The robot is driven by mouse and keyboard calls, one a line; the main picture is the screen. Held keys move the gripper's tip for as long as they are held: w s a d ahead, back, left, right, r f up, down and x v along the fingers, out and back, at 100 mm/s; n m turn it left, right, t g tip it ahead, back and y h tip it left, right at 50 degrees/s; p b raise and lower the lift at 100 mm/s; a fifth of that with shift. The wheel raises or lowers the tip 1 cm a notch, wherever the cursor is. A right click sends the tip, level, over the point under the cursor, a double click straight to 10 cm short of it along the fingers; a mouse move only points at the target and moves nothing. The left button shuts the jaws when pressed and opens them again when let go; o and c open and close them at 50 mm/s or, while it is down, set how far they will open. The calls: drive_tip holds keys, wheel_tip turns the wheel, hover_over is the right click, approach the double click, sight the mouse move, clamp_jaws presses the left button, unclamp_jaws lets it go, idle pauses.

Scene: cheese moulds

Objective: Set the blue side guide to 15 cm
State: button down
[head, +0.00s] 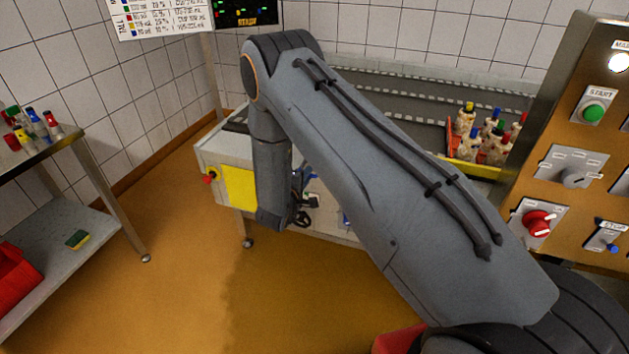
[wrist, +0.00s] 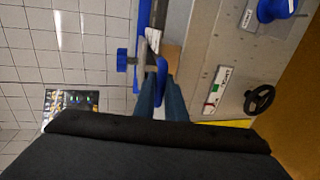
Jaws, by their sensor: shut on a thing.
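The blue side guide shows in the wrist view as a blue rail (wrist: 143,25) along the conveyor's edge, with a metal bracket and a blue knob (wrist: 122,60). My gripper (wrist: 161,88) is at the lower end of this bracket, its two fingers close together and shut on a blue upright piece (wrist: 161,70) of the guide. In the head view my arm covers most of this spot, and the guide cannot be made out clearly. A small scale plate with green and red marks (wrist: 216,92) sits on the machine's side. I cannot read a setting.
A black handwheel (wrist: 259,99) and a blue spool-like knob (wrist: 275,8) stick out from the machine's side. A control panel (head: 575,150) stands at the right. A steel table (head: 75,200) stands left; floor between is clear.

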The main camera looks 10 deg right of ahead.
drive_tip(key=shift+w+d, duration=0.15)
drive_tip(key=shift+w, duration=0.15)
drive_tip(key=c, duration=1.8)
unclamp_jaws()
drive_tip(key=shift+s, duration=0.1)
drive_tip(key=shift+b+v, duration=0.8)
drive_tip(key=shift+v, duration=3.1)
drive_tip(key=shift+c, duration=0.2)
